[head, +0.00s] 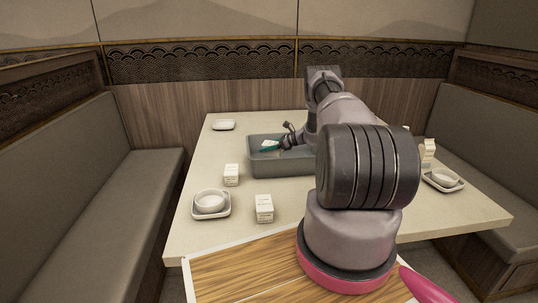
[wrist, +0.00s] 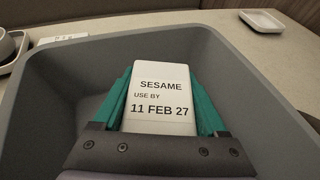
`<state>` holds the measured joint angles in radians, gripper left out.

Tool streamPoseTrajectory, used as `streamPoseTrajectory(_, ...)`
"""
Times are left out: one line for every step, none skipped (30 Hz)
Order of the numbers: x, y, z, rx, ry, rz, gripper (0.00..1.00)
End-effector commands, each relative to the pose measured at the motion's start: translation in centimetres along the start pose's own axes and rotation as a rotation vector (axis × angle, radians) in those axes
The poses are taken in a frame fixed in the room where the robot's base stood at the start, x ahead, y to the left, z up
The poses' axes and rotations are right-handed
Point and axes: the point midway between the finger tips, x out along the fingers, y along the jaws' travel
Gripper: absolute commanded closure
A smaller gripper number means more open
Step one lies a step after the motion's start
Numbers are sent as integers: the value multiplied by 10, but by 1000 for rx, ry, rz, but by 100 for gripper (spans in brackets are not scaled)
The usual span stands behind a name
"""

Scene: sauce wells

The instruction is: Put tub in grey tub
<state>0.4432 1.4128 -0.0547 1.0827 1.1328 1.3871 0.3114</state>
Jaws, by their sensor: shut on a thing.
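The tub is a white block-shaped container labelled "SESAME USE BY 11 FEB 27" in the wrist view (wrist: 160,92). My gripper (wrist: 160,100), with green fingers, is shut on it, one finger along each side. The tub also shows small and white in the head view (head: 268,143). The grey tub (head: 262,171) is an open rectangular bin on the table. In the wrist view its grey walls (wrist: 60,95) surround the held tub on the left, far and right sides. I cannot tell whether the held tub touches the bin's floor.
The table (head: 190,238) has two white cartons left of and before the bin, one at its left (head: 231,174) and one nearer (head: 264,208). A bowl on a saucer (head: 210,203) stands at front left. An empty saucer (head: 224,125) lies at back left. A carton (head: 428,150) and another bowl (head: 443,177) stand at right.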

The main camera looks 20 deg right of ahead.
Motion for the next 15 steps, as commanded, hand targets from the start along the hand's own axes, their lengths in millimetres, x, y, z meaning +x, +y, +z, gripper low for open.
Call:
streamPoseTrajectory(2,0,-4,-1,-1,-1,100)
streamPoseTrajectory(2,-1,-6,-1,-1,-1,100)
streamPoseTrajectory(3,-1,-8,-1,-2,-1,100)
streamPoseTrajectory(4,-1,-10,-1,-2,-1,100)
streamPoseTrajectory(5,0,-12,0,-2,-1,100)
streamPoseTrajectory(7,0,-16,0,-2,-1,100)
streamPoseTrajectory(9,0,-20,0,-2,-1,100)
streamPoseTrajectory(10,0,-24,0,-2,-1,100)
streamPoseTrajectory(13,0,-31,1,-1,0,100)
streamPoseTrajectory(15,0,-35,0,-1,-1,100)
streamPoseTrajectory(17,0,-39,0,-1,0,100)
streamPoseTrajectory(18,0,-43,-1,-1,-1,100)
streamPoseTrajectory(19,0,-45,-2,-1,-1,100)
streamPoseTrajectory(19,-1,-46,-2,-1,-1,100)
streamPoseTrajectory(19,-1,-46,-2,-1,-2,100)
